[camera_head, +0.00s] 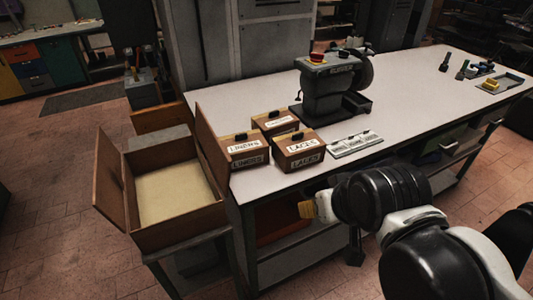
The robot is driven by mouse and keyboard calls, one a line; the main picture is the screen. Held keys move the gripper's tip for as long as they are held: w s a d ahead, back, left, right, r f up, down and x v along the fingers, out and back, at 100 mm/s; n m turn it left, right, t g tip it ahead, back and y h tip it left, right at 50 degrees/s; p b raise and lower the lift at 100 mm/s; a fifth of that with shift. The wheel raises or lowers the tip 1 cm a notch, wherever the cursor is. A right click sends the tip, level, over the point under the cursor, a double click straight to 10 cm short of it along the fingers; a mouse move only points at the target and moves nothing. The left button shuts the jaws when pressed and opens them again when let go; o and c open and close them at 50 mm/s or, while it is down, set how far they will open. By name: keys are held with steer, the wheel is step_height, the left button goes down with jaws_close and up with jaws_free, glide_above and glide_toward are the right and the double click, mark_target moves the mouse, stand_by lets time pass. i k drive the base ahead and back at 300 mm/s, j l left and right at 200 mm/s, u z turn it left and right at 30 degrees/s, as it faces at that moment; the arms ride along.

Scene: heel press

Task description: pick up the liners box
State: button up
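Three small brown wooden boxes with black knobs and white labels stand close together on the near left end of the workbench. The left box (235,151) has a front label that appears to read LINERS, though the lettering is small. The front right box (303,156) is labelled LACES. The rear box (270,122) has a label too small to read. My arm reaches in from the lower right. My gripper (312,208) is low beside the bench's front edge, to the right of and nearer than the boxes, touching none. Its fingers are mostly hidden by my wrist.
An open wooden crate (134,209) with raised flaps stands left of the bench (410,101), one flap close to the left box. A dark press (329,91) stands behind the boxes. A white labelled tray (356,147) lies right of them. Small tools lie at the far right.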

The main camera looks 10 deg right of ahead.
mark_target(249, 149)
steer(key=i+l, duration=1)
steer(key=i+j+u, duration=0.05)
steer(key=i, duration=0.05)
